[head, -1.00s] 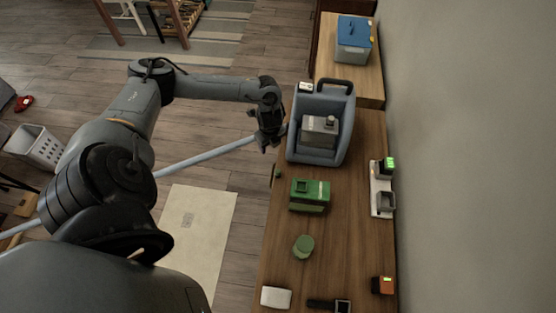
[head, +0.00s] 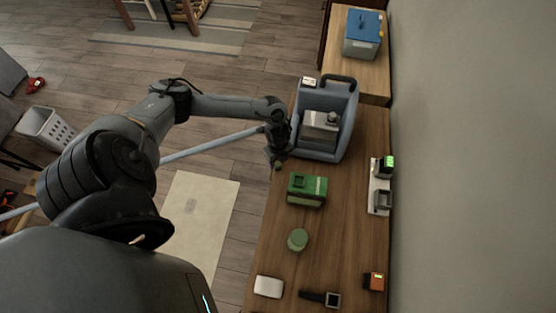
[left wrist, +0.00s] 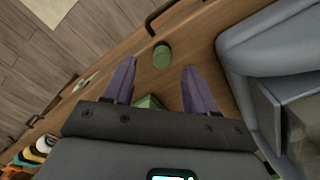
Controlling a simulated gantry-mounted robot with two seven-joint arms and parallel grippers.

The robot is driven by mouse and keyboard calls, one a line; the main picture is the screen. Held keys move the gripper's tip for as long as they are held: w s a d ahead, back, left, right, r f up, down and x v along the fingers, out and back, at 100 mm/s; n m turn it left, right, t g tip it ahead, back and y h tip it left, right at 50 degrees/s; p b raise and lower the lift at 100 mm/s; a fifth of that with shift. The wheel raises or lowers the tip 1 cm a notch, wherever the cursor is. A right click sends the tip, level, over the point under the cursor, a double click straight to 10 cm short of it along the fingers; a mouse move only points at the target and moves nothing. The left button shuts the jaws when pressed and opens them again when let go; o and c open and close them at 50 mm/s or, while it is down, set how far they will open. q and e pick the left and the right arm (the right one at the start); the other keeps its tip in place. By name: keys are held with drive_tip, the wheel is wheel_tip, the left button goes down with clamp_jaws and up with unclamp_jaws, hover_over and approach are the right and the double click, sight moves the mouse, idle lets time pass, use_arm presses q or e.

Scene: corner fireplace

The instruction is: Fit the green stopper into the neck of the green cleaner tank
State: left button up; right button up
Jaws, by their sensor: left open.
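The green stopper (left wrist: 162,56) is a small green cylinder near the table's left edge. In the left wrist view it shows just past and between my fingertips; I cannot tell whether it is between the jaws. In the head view it is a small green spot (head: 278,168) just below my left gripper (head: 276,156). That gripper is open, with two purple fingers (left wrist: 159,68) apart and nothing clamped. The green cleaner tank (head: 315,187) stands on the table, with a dark square opening on top. A green corner (left wrist: 148,102), likely the tank, shows behind the gripper body. My right gripper is out of view.
A blue-grey tub (head: 340,140) holding a grey unit stands right beside the gripper. A green round object (head: 298,239), a white box (head: 268,286), a dark strap-like item (head: 322,298) and an orange device (head: 373,281) lie nearer. A white tray (head: 379,199) is along the wall.

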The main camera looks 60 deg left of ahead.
sight(278, 164)
use_arm(q)
drive_tip(key=shift+w+f, duration=0.1)
drive_tip(key=shift+f, duration=1.85)
clamp_jaws()
drive_tip(key=shift+r, duration=0.1)
